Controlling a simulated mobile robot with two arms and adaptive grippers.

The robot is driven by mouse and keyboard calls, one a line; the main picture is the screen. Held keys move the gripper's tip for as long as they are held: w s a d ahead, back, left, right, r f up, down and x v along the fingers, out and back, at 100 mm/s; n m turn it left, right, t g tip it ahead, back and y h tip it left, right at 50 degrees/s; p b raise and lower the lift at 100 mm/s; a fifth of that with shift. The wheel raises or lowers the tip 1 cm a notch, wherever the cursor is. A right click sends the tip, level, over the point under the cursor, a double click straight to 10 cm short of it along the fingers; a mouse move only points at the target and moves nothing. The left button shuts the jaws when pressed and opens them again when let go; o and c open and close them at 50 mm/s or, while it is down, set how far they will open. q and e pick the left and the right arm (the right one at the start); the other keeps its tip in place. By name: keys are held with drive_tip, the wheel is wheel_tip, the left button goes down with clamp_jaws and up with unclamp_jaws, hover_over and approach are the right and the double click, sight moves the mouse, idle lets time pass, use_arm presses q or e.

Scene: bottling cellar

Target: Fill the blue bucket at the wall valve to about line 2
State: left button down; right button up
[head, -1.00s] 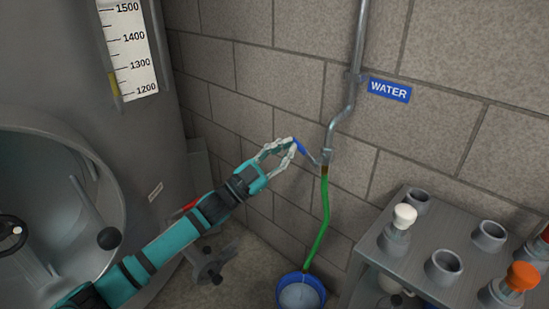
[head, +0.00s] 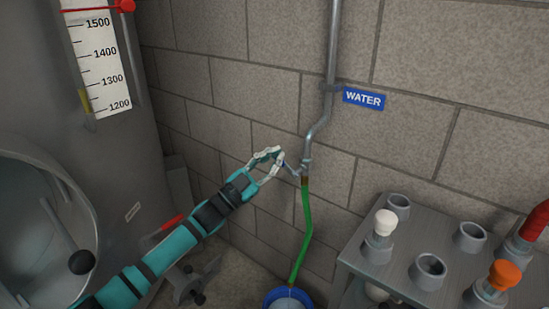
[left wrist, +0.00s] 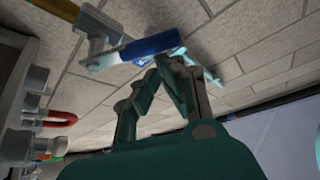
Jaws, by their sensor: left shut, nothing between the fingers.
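The wall valve (head: 305,166) sits at the lower end of a grey pipe under a blue WATER sign (head: 363,98). Its blue lever handle (left wrist: 155,47) shows clearly in the left wrist view, beside my fingers; in the head view my fingers mostly hide it. My left gripper (head: 280,157) is shut and empty at the lever; I cannot tell if it touches it. A green hose (head: 306,225) runs from the valve down to the blue bucket (head: 266,299) on the floor. The bucket is cut off by the frame; its lines and water level cannot be read. My right gripper is not in view.
A grey rack (head: 415,225) with several sockets and orange, white and red-topped items stands at the right. A large steel tank (head: 60,130) with a scale (head: 100,65) and open round hatch fills the left. The block wall is close behind the valve.

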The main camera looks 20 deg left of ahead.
use_arm(q)
drive_tip(key=shift+f+n, duration=0.1)
drive_tip(key=shift+n, duration=0.3)
